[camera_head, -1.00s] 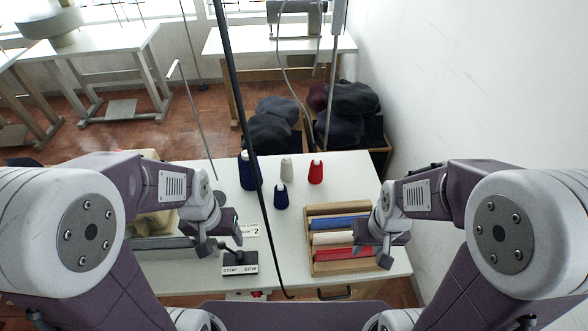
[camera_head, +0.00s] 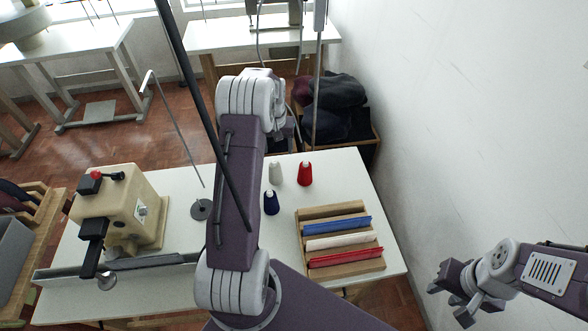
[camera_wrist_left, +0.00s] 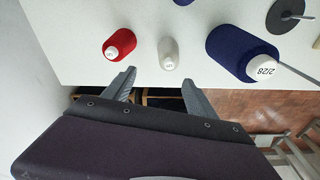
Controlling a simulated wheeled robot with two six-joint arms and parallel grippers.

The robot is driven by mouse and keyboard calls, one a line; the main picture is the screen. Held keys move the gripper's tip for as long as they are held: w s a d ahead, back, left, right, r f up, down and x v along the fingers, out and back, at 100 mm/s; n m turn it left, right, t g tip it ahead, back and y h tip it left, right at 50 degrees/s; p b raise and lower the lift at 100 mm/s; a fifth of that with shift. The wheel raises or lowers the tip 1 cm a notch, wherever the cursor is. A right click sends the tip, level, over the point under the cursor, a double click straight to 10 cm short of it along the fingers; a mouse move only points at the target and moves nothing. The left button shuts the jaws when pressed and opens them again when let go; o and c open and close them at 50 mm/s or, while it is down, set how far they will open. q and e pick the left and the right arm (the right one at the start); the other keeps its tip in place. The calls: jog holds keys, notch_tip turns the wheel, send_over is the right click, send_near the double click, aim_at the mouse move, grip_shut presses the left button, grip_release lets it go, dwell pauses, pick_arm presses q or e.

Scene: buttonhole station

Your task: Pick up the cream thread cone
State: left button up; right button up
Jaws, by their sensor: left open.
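The cream thread cone (camera_head: 275,175) stands upright on the white table, between the red cone (camera_head: 305,174) and my left arm. In the left wrist view the cream cone (camera_wrist_left: 170,52) is just beyond my left gripper (camera_wrist_left: 158,80). That gripper is open and empty, its fingers apart from the cone. In the head view my left arm reaches over the table and its fingers cannot be made out. My right gripper (camera_head: 458,300) is off the table's right side; its finger gap is unclear.
A small navy cone (camera_head: 271,203) stands in front of the cream one. A large navy cone (camera_wrist_left: 240,50) is beside it in the wrist view. A wooden rack (camera_head: 340,240) with coloured pieces is at the right. A beige machine (camera_head: 120,207) stands left. A thin pole crosses the head view.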

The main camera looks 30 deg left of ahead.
aim_at(274, 162)
pick_arm(q)
jog(key=shift+s+a+f, duration=0.1)
jog(key=shift+s+a, duration=0.55)
jog(key=shift+s, duration=0.05)
jog(key=f, duration=0.4)
jog(key=shift+w, duration=0.35)
notch_tip(274, 162, down, 4)
jog(key=shift+s+f+p, duration=0.1)
jog(key=shift+p, duration=0.55)
jog(key=shift+w+a+f, duration=0.1)
jog(key=shift+w+f, duration=0.1)
jog(key=shift+f, duration=0.25)
grip_shut()
